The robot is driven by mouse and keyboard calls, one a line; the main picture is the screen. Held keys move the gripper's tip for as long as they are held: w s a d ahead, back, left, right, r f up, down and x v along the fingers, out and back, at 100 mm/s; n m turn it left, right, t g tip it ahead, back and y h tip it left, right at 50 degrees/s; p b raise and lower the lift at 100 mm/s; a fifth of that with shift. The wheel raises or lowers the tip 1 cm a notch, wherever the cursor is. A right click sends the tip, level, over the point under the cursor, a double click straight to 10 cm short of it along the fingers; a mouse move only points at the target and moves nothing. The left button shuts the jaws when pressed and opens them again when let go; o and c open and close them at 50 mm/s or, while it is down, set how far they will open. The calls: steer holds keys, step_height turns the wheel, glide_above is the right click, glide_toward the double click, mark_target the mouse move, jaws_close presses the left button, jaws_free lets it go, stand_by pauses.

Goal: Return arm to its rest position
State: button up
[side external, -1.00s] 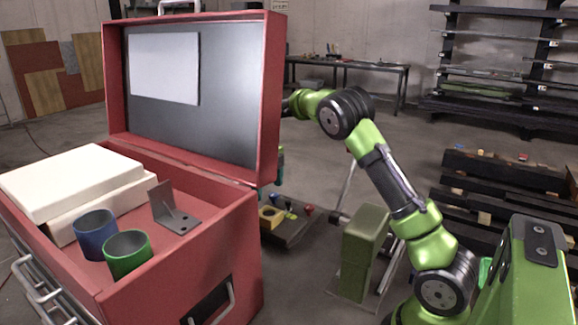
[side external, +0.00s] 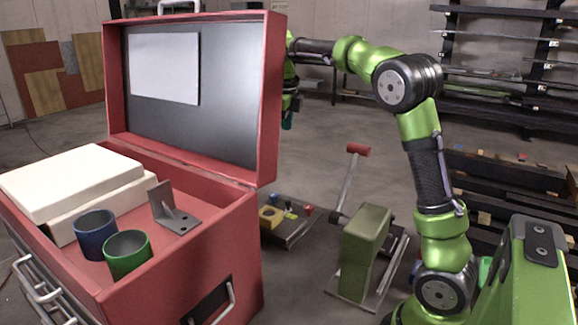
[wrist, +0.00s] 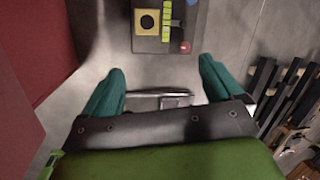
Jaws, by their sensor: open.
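My gripper (wrist: 160,88) is open and empty in the wrist view, its two teal fingers spread wide apart above the grey floor. In the side view it is mostly hidden behind the red toolbox lid; only a teal fingertip (side external: 288,120) shows at the lid's right edge. My green and black arm is raised and bent at the elbow. A dark panel (wrist: 147,43) with a yellow square part, a yellow strip and a red knob lies ahead of the fingers in the wrist view. The same panel (side external: 291,232) sits low beside the toolbox in the side view.
The open red toolbox (side external: 225,240) stands at left, with white boxes, a blue cup, a green cup and a grey bracket. A green block-shaped stand (side external: 364,245) and a red-headed lever (side external: 357,150) are near the arm. Dark racks are at right. Open floor lies between.

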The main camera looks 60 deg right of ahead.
steer(key=s+a+r+n+t+h, duration=0.2)
steer(key=s+r+n+t, duration=0.25)
steer(key=s+r, duration=0.95)
steer(key=s+a+f+n+t+y, duration=0.1)
steer(key=s+a+f+n+y, duration=0.15)
steer(key=a, duration=0.45)
steer(key=s+a+f+n+y, duration=0.1)
steer(key=s+a+f+n, duration=0.1)
steer(key=a+n, duration=0.35)
steer(key=s+a+f+n+t+y, duration=0.1)
steer(key=s+a+f+n+y, duration=0.1)
steer(key=a, duration=0.6)
step_height(320, 180, down, 14)
steer(key=d+n+g, duration=0.1)
steer(key=n, duration=1.3)
steer(key=shift+w+d+r+n, duration=0.25)
steer(key=shift+w+n, duration=0.1)
